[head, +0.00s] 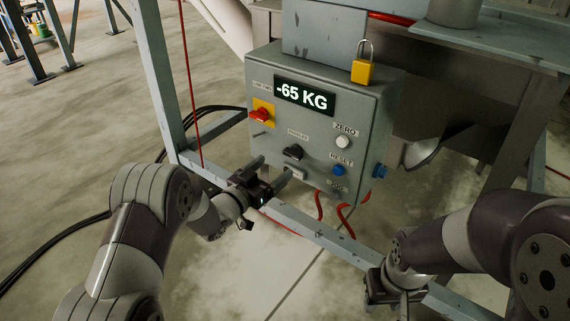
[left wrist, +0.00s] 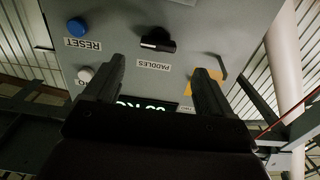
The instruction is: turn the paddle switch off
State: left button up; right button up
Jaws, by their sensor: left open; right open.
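The paddle switch (head: 292,152) is a black knob under the PADDLES label (head: 298,134) on the grey control box (head: 262,85). In the left wrist view the paddle switch (left wrist: 158,42) shows upside down, with a pale mark along its handle, beyond the fingertips. My left gripper (head: 270,170) is open and empty, just below and left of the switch in the head view. Its two fingers also show in the left wrist view (left wrist: 162,72), apart from the switch. My right gripper (head: 381,287) is low at the right, its fingers mostly hidden.
A grey frame rail (head: 325,236) runs below the box.

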aim_at(290, 154)
pick_arm(q)
jog(key=x, duration=0.5)
jog(key=shift+w+d+b, duration=0.2)
jog(key=shift+d+b, duration=0.2)
jog(key=shift+w+d, duration=0.3)
jog(key=shift+w, duration=0.2)
jog(key=c, duration=1.1)
jog(key=shift+o, duration=0.2)
